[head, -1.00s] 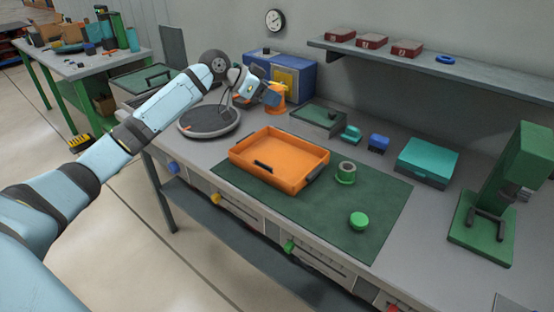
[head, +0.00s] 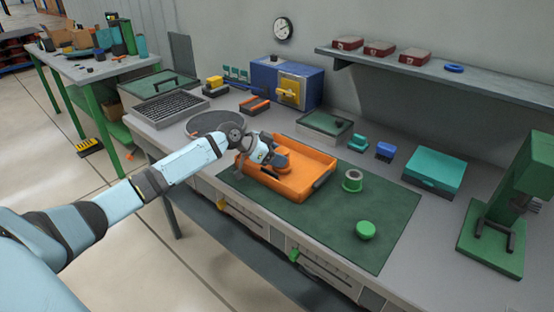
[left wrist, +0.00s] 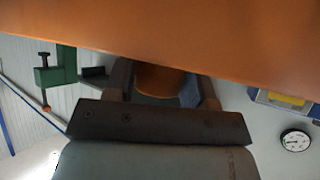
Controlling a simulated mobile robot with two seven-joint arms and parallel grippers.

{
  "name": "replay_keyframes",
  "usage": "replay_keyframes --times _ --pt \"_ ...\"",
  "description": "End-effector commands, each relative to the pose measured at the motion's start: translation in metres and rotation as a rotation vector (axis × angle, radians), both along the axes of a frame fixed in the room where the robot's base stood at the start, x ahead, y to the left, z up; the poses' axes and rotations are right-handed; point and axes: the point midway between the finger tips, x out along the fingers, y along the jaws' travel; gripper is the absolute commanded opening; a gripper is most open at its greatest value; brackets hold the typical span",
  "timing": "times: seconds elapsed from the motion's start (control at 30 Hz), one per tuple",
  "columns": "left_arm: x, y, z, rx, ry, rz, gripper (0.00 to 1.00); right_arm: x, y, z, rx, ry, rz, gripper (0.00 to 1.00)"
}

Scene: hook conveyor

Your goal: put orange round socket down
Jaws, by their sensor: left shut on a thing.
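My left gripper (head: 274,159) is at the left part of the orange tray (head: 318,186), low over its inside. It is shut on the orange round socket (head: 284,161), whose orange side shows just beyond the fingers. In the left wrist view the socket (left wrist: 158,78) shows as an orange curved piece between the two dark fingers. A large orange surface, likely the tray, fills the top of that view. Whether the socket touches the tray floor I cannot tell. My right gripper is not in view.
A green ring-shaped part (head: 352,181) and a green round part (head: 366,230) stand on the green mat (head: 330,232) right of the tray. A green press (head: 505,215) stands far right. A grey round plate (head: 207,124) lies behind my left arm. The mat's front is clear.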

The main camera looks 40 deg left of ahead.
Motion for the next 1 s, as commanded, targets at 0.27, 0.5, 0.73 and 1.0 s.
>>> replay_keyframes --times 0.27,0.5,0.73,1.0 --pt "0.000 0.000 -0.012 -0.001 -0.002 -0.001 0.15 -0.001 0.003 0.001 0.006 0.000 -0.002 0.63" --pt "0.000 0.000 -0.013 0.000 0.000 0.000 0.76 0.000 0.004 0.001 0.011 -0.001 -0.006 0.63" --pt "-0.002 0.001 -0.011 0.001 -0.001 -0.001 0.76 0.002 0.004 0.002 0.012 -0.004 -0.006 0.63" --pt "-0.029 0.024 0.012 0.003 0.000 0.000 0.76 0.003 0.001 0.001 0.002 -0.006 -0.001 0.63"
